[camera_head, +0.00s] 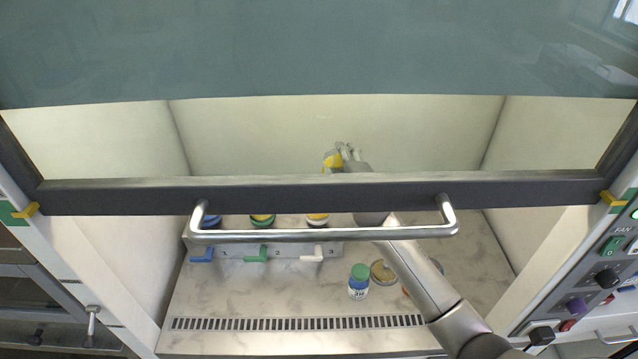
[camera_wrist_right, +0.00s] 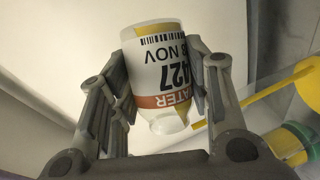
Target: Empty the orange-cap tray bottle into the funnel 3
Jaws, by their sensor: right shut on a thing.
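A bottle with a white label and an orange-red band (camera_wrist_right: 165,75) is held between the fingers of my right gripper (camera_wrist_right: 165,85). The label print reads upside down in the wrist view, and no cap shows on the bottle. In the head view the held bottle (camera_head: 333,161) shows yellow, seen through the hood opening above the sash bar. My right gripper (camera_head: 346,156) is shut on it, above the back of the work surface. Several funnels stand in a row on a grey rack; the third, by the white valve (camera_head: 312,254), is a pale-rimmed funnel (camera_head: 317,220) partly hidden by the handle. My left gripper is out of view.
The sash bar (camera_head: 320,195) and its steel handle (camera_head: 325,235) cross the view. Blue (camera_head: 202,255) and green (camera_head: 257,255) valves sit left of the white one. A green-capped bottle (camera_head: 358,281) and a tan round dish (camera_head: 383,272) stand right of the rack, near my right arm.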

